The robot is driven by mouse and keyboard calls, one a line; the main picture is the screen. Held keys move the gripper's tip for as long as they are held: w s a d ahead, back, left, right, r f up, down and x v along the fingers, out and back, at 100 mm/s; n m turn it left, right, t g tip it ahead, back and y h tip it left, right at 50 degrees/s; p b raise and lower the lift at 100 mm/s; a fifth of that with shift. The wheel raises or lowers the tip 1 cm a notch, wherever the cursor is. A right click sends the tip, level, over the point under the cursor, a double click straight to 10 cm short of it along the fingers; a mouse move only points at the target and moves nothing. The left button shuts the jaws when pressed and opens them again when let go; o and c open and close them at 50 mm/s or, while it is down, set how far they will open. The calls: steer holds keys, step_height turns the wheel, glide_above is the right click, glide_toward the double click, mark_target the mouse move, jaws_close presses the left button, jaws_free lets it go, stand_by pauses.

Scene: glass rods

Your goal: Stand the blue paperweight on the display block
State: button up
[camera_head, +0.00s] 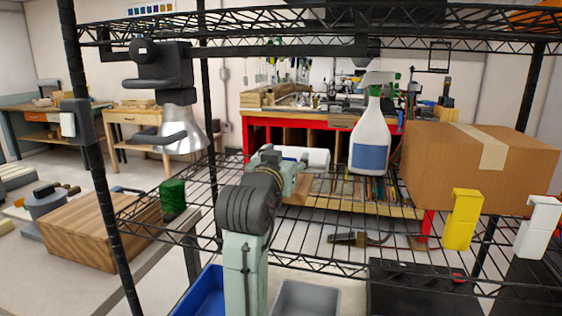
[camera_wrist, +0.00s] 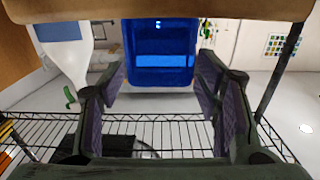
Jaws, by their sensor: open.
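The blue paperweight (camera_wrist: 160,45), a deep blue block with a lighter band, shows at the top centre of the wrist view, which is upside down. It rests against a tan surface (camera_wrist: 160,10), which looks like the top of a block beneath it. My gripper (camera_wrist: 162,66) is open, with one finger on each side of the paperweight; I cannot tell whether they touch it. In the head view my arm hides the paperweight and most of the gripper. A brown block (camera_head: 297,192) shows partly behind the arm there; I cannot tell if it is the display block.
A spray bottle (camera_head: 370,135) and a cardboard box (camera_head: 475,165) stand to the right on the wire shelf (camera_head: 330,215). A green glass piece (camera_head: 173,195) is at the left. A clamp lamp (camera_head: 180,130) hangs at the upper left.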

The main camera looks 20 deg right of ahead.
steer(key=b+v, duration=0.1)
steer(key=v, duration=0.3)
steer(key=b+v, duration=0.1)
steer(key=v, duration=0.3)
steer(key=r+b+v, duration=0.1)
steer(key=b+v, duration=0.1)
steer(key=v, duration=0.2)
stand_by(1.9)
